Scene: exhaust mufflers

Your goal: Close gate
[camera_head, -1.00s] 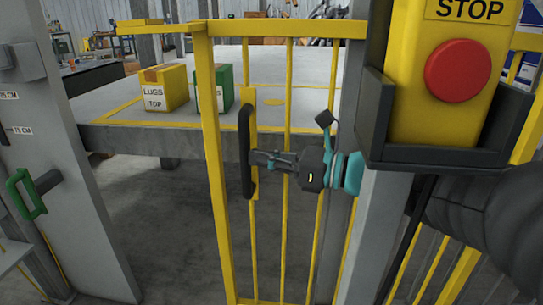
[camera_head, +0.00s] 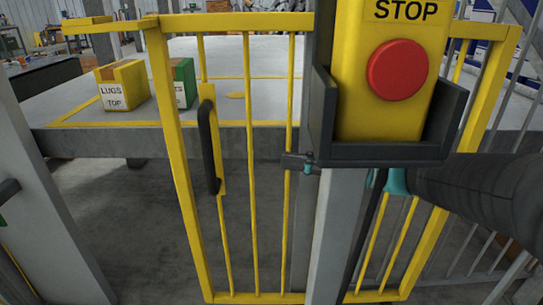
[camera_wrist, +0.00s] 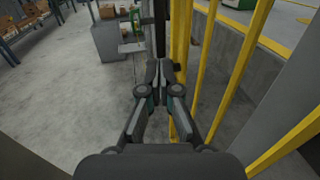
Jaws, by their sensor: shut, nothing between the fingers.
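The yellow barred gate (camera_head: 251,180) stands in the middle of the head view, with its right part behind a grey post. Its black handle (camera_head: 207,148) is on a yellow plate near the left upright. My gripper (camera_head: 290,161) is to the right of the handle, clear of it in the picture, and mostly hidden behind the post and stop box. In the wrist view my gripper (camera_wrist: 161,72) is shut and empty. A dark upright bar, apparently the handle (camera_wrist: 160,28), is beyond the fingertips, with yellow bars (camera_wrist: 181,45) beside it. Whether the gate is latched cannot be told.
A yellow stop box with a red button (camera_head: 397,70) sits on the grey post (camera_head: 338,235), close to my arm. A grey panel (camera_head: 40,215) stands at left. Behind the gate, a platform (camera_head: 75,140) carries yellow and green boxes. Floor (camera_wrist: 75,110) at left is open.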

